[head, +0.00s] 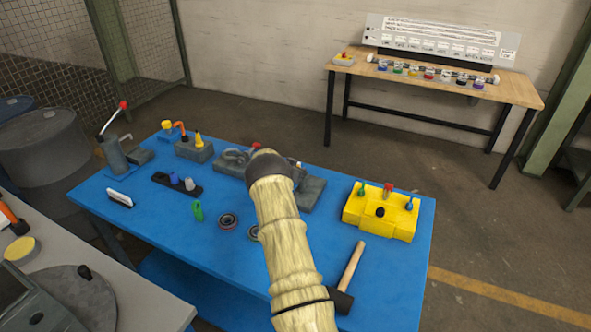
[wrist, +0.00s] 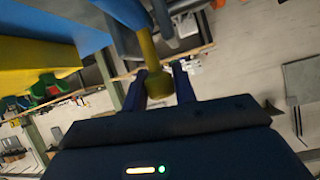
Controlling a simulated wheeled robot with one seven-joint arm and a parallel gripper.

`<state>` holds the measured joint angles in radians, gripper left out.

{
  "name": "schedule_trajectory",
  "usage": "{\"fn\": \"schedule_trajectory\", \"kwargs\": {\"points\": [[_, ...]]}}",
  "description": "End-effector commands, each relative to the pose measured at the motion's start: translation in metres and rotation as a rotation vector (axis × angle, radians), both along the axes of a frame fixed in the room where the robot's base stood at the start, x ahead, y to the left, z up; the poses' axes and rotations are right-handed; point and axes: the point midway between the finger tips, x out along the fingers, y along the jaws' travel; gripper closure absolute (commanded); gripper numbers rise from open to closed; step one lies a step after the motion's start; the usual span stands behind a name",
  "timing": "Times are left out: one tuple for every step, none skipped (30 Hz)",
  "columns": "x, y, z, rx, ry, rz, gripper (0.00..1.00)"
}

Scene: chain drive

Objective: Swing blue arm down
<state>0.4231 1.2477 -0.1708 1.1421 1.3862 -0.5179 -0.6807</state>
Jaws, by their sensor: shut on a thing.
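In the wrist view, a rod, blue at its upper end (wrist: 125,12), runs down to an olive-yellow shaft and rounded knob (wrist: 157,88). I take this for the blue arm. My gripper (wrist: 160,84) has its dark blue fingers on both sides of the knob and is shut on it. The knob hides part of the gap between the fingers. In the head view my own arm covers the gripper and the blue arm, at the grey fixture (head: 311,194) on the blue table (head: 205,255).
A yellow block (head: 360,213) with coloured pegs stands right of my arm. A hammer (head: 351,264) lies in front. Dark rings (head: 228,220), a green piece (head: 197,211) and a lever press (head: 114,155) are to the left. A wooden bench (head: 510,91) stands behind, across open floor.

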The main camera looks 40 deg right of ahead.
Motion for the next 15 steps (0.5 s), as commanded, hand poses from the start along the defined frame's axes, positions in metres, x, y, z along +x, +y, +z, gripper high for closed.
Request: {"fn": "schedule_trajectory", "kwargs": {"points": [[0.0015, 0.0011, -0.0007, 0.002, -0.002, 0.003, 1.00], [0.0015, 0.0011, -0.0007, 0.002, -0.002, 0.003, 1.00], [0.0014, 0.0011, -0.0009, 0.002, -0.002, 0.003, 1.00], [0.0013, 0.0010, -0.0009, 0.002, -0.002, 0.003, 1.00], [0.0012, 0.0010, -0.0010, 0.002, -0.002, 0.002, 1.00], [0.0011, 0.0009, -0.0010, 0.002, -0.002, 0.002, 1.00], [0.0011, 0.0010, -0.0011, 0.002, -0.002, 0.002, 1.00], [0.0010, 0.0009, -0.0011, 0.002, -0.002, 0.002, 1.00], [0.0010, 0.0010, -0.0012, 0.002, -0.002, 0.002, 0.65], [0.0009, 0.0010, -0.0013, 0.002, -0.001, 0.001, 0.59], [0.0008, 0.0010, -0.0013, 0.002, 0.000, 0.002, 0.53], [0.0007, 0.0010, -0.0013, 0.002, 0.000, 0.002, 0.52], [0.0007, 0.0010, -0.0013, 0.002, 0.000, 0.002, 0.52], [0.0006, 0.0011, -0.0012, 0.002, 0.000, 0.002, 0.52], [0.0006, 0.0012, -0.0011, 0.002, 0.000, 0.002, 0.52]]}}
